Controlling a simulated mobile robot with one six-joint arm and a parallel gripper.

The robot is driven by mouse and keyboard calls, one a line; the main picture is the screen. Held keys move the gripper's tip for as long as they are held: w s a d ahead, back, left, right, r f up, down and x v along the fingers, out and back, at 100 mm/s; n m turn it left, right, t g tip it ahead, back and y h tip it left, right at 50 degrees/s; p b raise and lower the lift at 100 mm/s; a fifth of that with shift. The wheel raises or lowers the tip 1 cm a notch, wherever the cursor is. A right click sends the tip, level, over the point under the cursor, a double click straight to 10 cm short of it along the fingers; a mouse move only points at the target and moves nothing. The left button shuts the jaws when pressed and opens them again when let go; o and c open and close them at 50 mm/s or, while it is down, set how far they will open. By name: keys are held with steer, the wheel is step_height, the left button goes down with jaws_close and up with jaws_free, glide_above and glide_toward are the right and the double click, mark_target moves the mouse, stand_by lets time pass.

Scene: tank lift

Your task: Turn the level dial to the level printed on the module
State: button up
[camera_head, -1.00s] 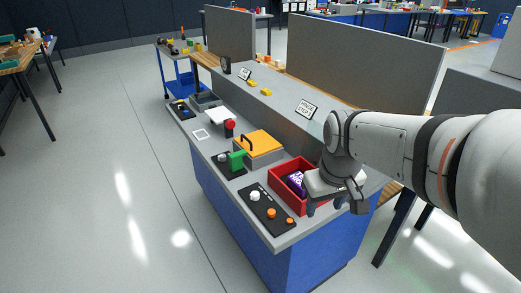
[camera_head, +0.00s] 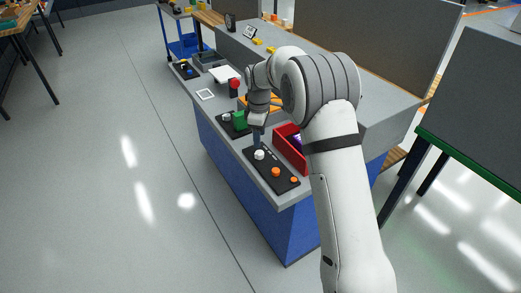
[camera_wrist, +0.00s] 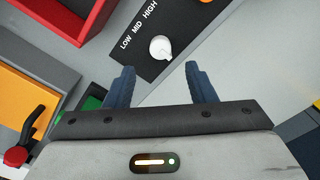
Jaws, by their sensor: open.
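The level dial (camera_head: 259,155) is a white knob on a black panel (camera_head: 269,170), beside the printed words LOW, MID and HIGH. In the wrist view the dial (camera_wrist: 160,48) lies just beyond and between my open fingertips. I cannot tell clearly which level it points at. My gripper (camera_head: 257,139) is above the panel's far end, pointing down, with nothing between its fingers; it also shows in the wrist view (camera_wrist: 158,72). The purple module (camera_head: 297,141) sits in the red bin (camera_head: 283,150), mostly hidden by my arm; its print is not readable.
Orange buttons (camera_head: 276,172) sit on the same panel nearer the bench's front end. A red-topped post (camera_head: 234,84) and an orange lid (camera_head: 243,103) are farther back. The bench's left edge is close to the panel.

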mark_target(260, 152)
step_height(260, 152, down, 7)
stand_by(0.3)
steer(key=shift+c, duration=0.2)
steer(key=c, duration=0.9)
